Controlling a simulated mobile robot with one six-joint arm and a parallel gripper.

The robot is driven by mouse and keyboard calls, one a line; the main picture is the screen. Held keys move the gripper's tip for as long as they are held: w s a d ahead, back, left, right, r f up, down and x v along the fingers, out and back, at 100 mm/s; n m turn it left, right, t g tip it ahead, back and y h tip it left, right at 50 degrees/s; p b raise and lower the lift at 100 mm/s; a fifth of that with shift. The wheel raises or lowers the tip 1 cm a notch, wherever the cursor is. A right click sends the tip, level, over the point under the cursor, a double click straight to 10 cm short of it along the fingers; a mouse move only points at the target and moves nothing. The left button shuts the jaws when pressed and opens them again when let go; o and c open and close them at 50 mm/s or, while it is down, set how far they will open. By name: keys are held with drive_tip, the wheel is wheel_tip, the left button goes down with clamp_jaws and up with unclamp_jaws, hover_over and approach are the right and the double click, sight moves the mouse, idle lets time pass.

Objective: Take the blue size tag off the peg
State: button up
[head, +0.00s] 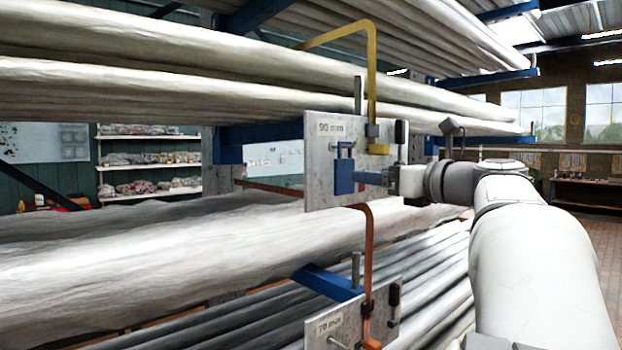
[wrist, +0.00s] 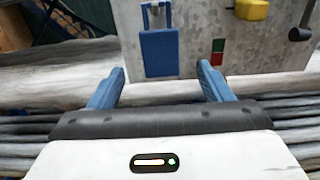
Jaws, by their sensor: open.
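The blue size tag (head: 344,177) hangs by its loop from a peg on the grey metal plate (head: 319,165) marked "90 mm". In the wrist view the blue tag (wrist: 159,54) hangs upright, its loop around the peg above it. My gripper (head: 368,178) comes in from the right at tag height. In the wrist view my gripper's blue fingers (wrist: 160,70) are spread and empty. The fingertips appear to left and right of the tag's lower end, with gaps on both sides. The remaining depth to the tag is hard to judge.
A yellow bent bar (head: 372,75) and a black handle (head: 400,132) sit at the same plate. A lower "70 mm" plate (head: 335,323) has an orange bar (head: 368,250). Long wrapped bars (head: 150,260) fill the rack behind. Open floor (head: 590,230) shows far right.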

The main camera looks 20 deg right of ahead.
sight(346, 165)
drive_tip(key=shift+p+x, duration=0.4)
drive_tip(key=shift+x, duration=3.85)
drive_tip(key=shift+f, duration=0.1)
drive_tip(key=c, duration=0.9)
drive_tip(key=shift+c, duration=0.5)
drive_tip(key=shift+w+r+p, duration=0.15)
drive_tip(key=shift+r+p, duration=0.65)
drive_tip(key=shift+r, duration=0.05)
drive_tip(key=v, duration=0.9)
drive_tip(key=shift+b, duration=0.3)
drive_tip(key=shift+a, duration=0.1)
